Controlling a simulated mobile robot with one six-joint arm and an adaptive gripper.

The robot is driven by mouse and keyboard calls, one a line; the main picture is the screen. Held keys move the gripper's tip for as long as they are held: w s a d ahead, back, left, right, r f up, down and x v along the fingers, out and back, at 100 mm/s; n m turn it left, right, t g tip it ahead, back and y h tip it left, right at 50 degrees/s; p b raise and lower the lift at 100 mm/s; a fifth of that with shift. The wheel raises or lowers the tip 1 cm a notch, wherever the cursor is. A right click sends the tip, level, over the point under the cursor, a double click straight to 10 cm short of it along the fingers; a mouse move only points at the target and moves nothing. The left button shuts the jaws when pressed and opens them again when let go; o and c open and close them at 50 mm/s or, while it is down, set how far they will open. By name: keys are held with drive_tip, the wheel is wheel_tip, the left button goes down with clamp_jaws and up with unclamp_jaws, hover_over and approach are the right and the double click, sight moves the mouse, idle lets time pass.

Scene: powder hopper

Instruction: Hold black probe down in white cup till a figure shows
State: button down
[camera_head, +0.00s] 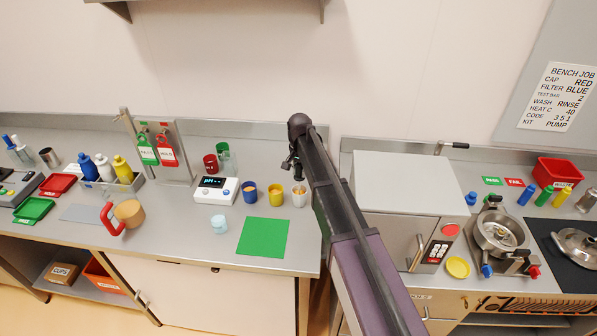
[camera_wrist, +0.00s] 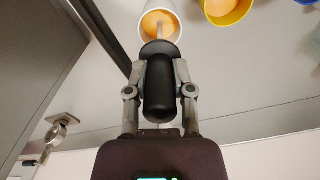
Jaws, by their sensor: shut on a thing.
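My gripper (camera_wrist: 160,66) is shut on the black probe (camera_wrist: 159,92). The probe's thin grey tip points into the white cup (camera_wrist: 141,28), which holds orange liquid. The tip overlaps the liquid in the wrist view; I cannot tell how deep it goes. In the head view, the white cup (camera_head: 299,200) stands at the right end of a row of cups, below my gripper (camera_head: 293,166). The probe is hard to make out there. The white meter (camera_head: 215,190) left of the cups has a dark display reading "pH" with dashes, no figure.
A yellow cup (camera_head: 275,196) and a blue cup (camera_head: 250,192) stand left of the white cup. A pale beaker (camera_head: 218,224) and a green mat (camera_head: 263,237) lie in front. Red and green holders (camera_head: 211,164) stand behind. A large box-shaped appliance (camera_head: 405,185) is to the right.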

drive_tip(key=shift+f+b, duration=0.55)
drive_tip(key=shift+f, duration=0.35)
idle(3.4)
wheel_tip(320, 180, up, 8)
drive_tip(key=p, duration=0.8)
drive_tip(key=shift+r, duration=0.2)
drive_tip(key=shift+f, duration=0.15)
